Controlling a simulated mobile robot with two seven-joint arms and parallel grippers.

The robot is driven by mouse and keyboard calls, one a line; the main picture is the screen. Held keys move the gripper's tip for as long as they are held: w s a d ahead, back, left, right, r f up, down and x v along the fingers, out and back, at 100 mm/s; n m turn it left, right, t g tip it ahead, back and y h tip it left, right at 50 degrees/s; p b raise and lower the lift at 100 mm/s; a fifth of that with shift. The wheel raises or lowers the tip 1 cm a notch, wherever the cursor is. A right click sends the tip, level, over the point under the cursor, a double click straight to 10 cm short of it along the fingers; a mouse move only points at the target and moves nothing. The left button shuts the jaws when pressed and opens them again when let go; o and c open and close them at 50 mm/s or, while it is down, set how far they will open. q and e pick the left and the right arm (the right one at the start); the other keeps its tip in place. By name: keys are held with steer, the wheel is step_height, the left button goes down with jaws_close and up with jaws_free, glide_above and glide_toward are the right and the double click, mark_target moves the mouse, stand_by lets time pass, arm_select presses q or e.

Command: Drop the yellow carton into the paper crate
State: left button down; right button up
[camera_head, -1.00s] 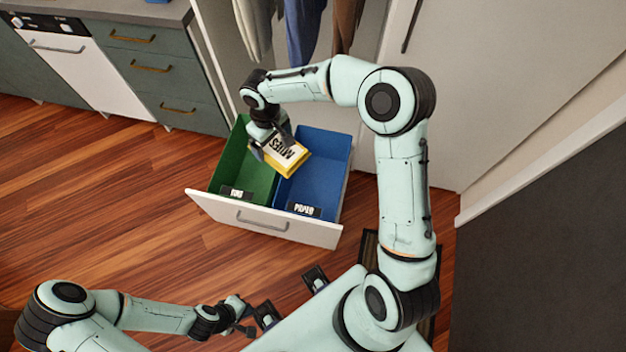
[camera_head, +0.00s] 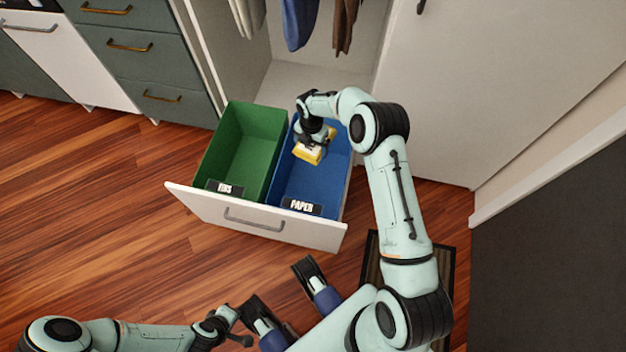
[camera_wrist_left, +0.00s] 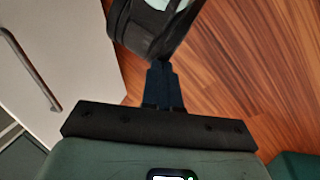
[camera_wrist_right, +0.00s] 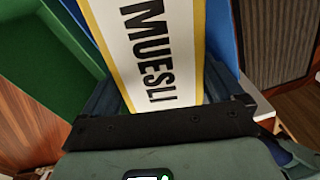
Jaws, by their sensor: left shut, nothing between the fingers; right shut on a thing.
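The yellow carton (camera_head: 309,154), with a white face, is held over the blue crate in the head view. In the right wrist view the carton (camera_wrist_right: 150,50) shows "MUESLI" lettering and a yellow border. My right gripper (camera_head: 318,141) is shut on the carton. The paper crate (camera_head: 307,188) is the blue bin on the right of the pulled-out drawer, labelled "PAPER". How far the carton hangs above its floor is hard to tell. My left gripper (camera_head: 240,338) is shut and empty, low in the head view; its closed fingers (camera_wrist_left: 163,85) show in the left wrist view.
A green crate (camera_head: 238,150) stands left of the blue one in the same white-fronted drawer (camera_head: 255,218). Clothes (camera_head: 300,20) hang behind. A white door panel (camera_head: 490,80) is to the right. The wooden floor (camera_head: 90,200) at left is clear.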

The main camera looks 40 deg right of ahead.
steer(key=shift+d+f, duration=0.15)
steer(key=shift+f, duration=0.25)
steer(key=shift+f+b, duration=1.3)
steer(key=shift+f, duration=1.4)
steer(key=o, duration=0.7)
arm_select(q)
steer(key=shift+t+y, duration=0.3)
steer(key=shift+t, duration=0.4)
steer(key=w+f, duration=0.1)
steer(key=w+a+f, duration=0.1)
steer(key=w, duration=0.1)
steer(key=w+a+f, duration=0.1)
steer(key=shift+w, duration=0.15)
steer(key=shift+g, duration=0.7)
steer(key=s+r+p, duration=0.1)
steer(key=s+d+r+p, duration=0.1)
steer(key=s, duration=0.1)
steer(key=s+d+r, duration=0.1)
steer(key=shift+s+p, duration=0.2)
steer(key=shift+p, duration=0.2)
arm_select(e)
step_height(320, 180, up, 14)
steer(key=shift+f, duration=0.25)
